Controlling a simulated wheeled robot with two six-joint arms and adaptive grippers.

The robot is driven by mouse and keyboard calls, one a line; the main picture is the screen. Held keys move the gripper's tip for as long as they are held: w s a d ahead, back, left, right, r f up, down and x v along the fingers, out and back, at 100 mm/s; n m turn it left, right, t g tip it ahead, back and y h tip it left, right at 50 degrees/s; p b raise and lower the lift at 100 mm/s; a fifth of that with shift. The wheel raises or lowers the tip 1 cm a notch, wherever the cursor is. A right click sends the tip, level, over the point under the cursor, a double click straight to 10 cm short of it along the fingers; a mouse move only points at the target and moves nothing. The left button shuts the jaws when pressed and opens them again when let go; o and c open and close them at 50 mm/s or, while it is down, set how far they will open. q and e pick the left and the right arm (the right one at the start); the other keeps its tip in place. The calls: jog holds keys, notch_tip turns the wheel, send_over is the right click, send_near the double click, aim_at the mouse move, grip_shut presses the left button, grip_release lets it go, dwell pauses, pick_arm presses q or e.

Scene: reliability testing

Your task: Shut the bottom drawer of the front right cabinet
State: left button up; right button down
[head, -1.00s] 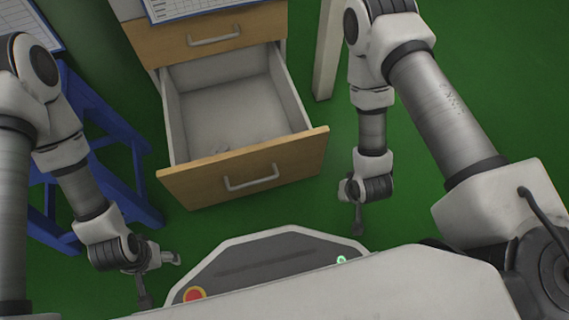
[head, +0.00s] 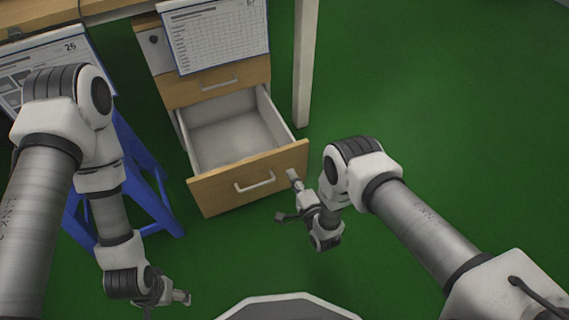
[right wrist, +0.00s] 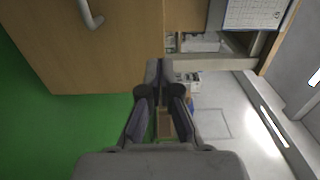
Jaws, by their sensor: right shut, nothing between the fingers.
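The bottom drawer (head: 248,179) of the cabinet (head: 165,60) is pulled out, with its wooden front and metal handle (head: 255,182) facing me. Its light grey inside looks empty in the head view. My right gripper (head: 293,177) is shut and empty, with its tips near the right end of the drawer front; I cannot tell whether they touch it. In the right wrist view the shut fingers (right wrist: 159,68) lie beside a wooden panel (right wrist: 110,50) with a handle. My left gripper (head: 180,297) hangs low at the left, away from the drawer; its jaws are unclear.
A closed wooden drawer (head: 215,85) is above the open one, with a calendar sheet (head: 215,35) hanging over the cabinet. A blue stool (head: 135,165) stands left of the cabinet and a white table leg (head: 305,65) to its right. The green floor (head: 440,100) at right is clear.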

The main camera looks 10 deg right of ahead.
aim_at(280, 153)
jog(key=b+x, duration=0.2)
jog(key=x, duration=0.4)
jog(key=shift+w+f+b, duration=0.1)
jog(key=shift+w+b, duration=0.1)
jog(key=shift+b, duration=0.1)
pick_arm(q)
jog(key=shift+f, duration=1.65)
pick_arm(e)
jog(key=shift+w+a, duration=0.15)
jog(key=shift+w, duration=0.2)
